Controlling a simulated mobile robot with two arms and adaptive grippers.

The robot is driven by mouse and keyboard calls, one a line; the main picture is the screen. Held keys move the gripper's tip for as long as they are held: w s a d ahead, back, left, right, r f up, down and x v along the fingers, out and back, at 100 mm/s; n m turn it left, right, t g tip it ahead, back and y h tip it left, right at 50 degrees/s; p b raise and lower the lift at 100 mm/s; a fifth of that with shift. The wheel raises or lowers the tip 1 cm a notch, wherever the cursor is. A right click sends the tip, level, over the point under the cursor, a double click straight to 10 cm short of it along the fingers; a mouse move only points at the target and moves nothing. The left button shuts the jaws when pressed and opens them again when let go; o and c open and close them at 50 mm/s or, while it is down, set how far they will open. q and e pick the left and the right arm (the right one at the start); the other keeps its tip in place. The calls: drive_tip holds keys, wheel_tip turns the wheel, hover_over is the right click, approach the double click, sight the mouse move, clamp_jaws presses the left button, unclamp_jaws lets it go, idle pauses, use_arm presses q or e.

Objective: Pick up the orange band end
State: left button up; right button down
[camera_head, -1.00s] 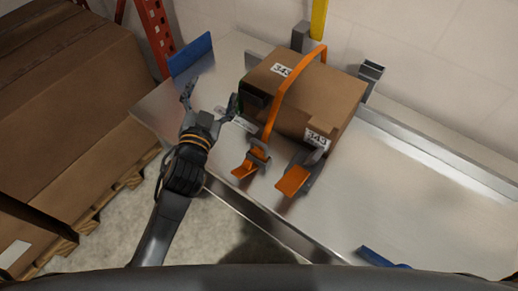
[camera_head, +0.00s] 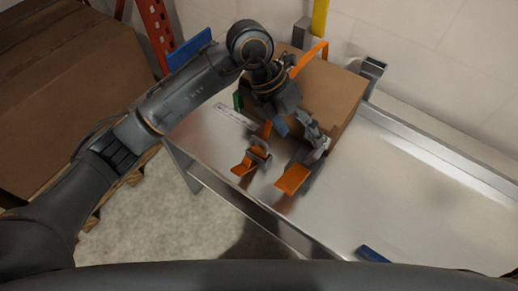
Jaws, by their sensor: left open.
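The orange band (camera_head: 312,58) loops over the brown box (camera_head: 335,90) and comes down its near side. My arm hides much of the box and band. My right gripper is not in view.
The metal table (camera_head: 410,190) is clear to the right. A blue piece (camera_head: 372,254) lies at its front edge, and a blue panel (camera_head: 188,48) stands at the back left. Grey brackets stand behind the box. Large cartons (camera_head: 60,90) on a pallet are at left.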

sight(259, 139)
use_arm(q)
drive_tip(key=w+a+y, duration=0.1)
drive_tip(key=a, duration=0.1)
drive_tip(key=w+a+t+y, duration=0.1)
drive_tip(key=w+a+y, duration=0.1)
drive_tip(key=a, duration=0.1)
drive_tip(key=w+a+n+y, duration=0.1)
drive_tip(key=a+y, duration=0.1)
drive_tip(key=a, duration=0.1)
drive_tip(key=shift+w+t, duration=0.4)
drive_tip(key=shift+w+a, duration=0.1)
drive_tip(key=shift+a, duration=0.3)
wheel_tip(259, 139, down, 8)
drive_tip(key=shift+f+p, duration=0.15)
drive_tip(key=shift+p, duration=0.65)
drive_tip(key=f, duration=0.1)
drive_tip(key=f+p, duration=0.1)
drive_tip(key=f, duration=0.2)
drive_tip(key=shift+d+f+p, duration=0.15)
drive_tip(key=shift+d+p, duration=0.1)
drive_tip(key=shift+p, duration=0.15)
drive_tip(key=shift+f, duration=0.45)
drive_tip(key=c, duration=1.3)
